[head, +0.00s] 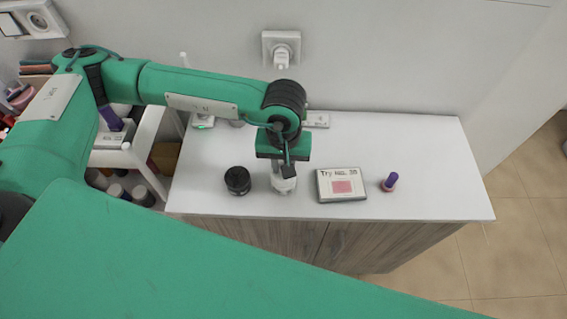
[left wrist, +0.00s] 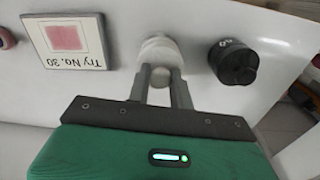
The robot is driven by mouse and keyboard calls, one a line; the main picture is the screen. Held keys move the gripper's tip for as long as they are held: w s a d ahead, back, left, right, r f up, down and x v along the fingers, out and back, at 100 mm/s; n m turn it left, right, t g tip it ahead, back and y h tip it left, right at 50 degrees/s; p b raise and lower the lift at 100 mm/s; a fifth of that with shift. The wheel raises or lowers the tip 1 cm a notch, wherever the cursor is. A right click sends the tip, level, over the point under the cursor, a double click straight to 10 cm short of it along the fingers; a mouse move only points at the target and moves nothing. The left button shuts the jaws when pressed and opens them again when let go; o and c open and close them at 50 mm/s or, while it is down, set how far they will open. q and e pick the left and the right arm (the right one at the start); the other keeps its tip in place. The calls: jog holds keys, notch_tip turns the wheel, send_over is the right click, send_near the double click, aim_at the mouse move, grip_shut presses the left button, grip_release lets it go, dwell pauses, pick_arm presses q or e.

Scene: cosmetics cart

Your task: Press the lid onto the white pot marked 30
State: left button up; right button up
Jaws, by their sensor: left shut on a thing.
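The white pot (head: 284,185) stands upright on the white counter, directly below my left gripper (head: 284,174), which points down at it. In the left wrist view the pot (left wrist: 158,47) shows as a round white shape just beyond the fingertips. My left gripper (left wrist: 161,84) is shut on a small pale piece (left wrist: 161,73), which I take to be the lid, at the top of the pot. Whether the lid is fully seated cannot be told, and the pot's mark is hidden. My right gripper is not in view.
A black pot (head: 237,180) stands close left of the white pot. A card reading "Try No. 30" (head: 341,185) with a pink square lies right of it, then a purple-capped bottle (head: 390,181). The counter (head: 430,185) is clear at the right. A wall socket (head: 281,48) is behind.

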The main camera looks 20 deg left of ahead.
pick_arm(q)
jog(key=o, duration=1.5)
jog(key=shift+r+p, duration=0.6)
jog(key=shift+r, duration=2.95)
grip_shut()
jog(key=shift+f, duration=0.1)
